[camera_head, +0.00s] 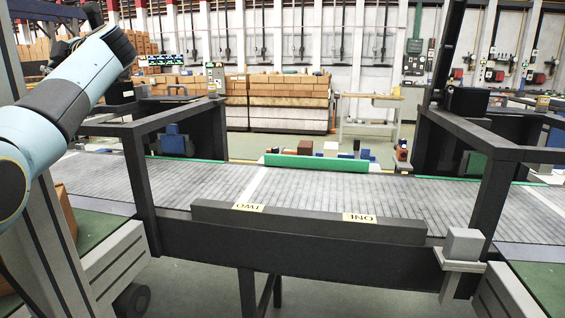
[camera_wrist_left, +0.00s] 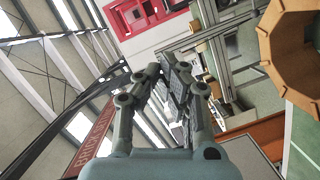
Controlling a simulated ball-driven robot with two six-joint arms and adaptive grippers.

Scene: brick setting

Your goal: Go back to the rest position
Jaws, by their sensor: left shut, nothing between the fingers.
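My left arm (camera_head: 75,85) comes in from the left of the head view and is raised, with its blue and black links reaching up toward the top left. The left gripper (camera_head: 62,48) is small, dark and partly hidden behind the arm there. In the left wrist view the left gripper (camera_wrist_left: 176,68) shows its fingers drawn together, shut with nothing between them. My right arm and right gripper are out of both views.
A grey roller conveyor (camera_head: 330,190) crosses the head view inside dark frames. A dark bar with yellow labels (camera_head: 300,222) lies along its near edge. A grey block (camera_head: 463,245) stands at the right. Stacked brown bricks (camera_head: 275,88) stand behind. Floor shows below the conveyor.

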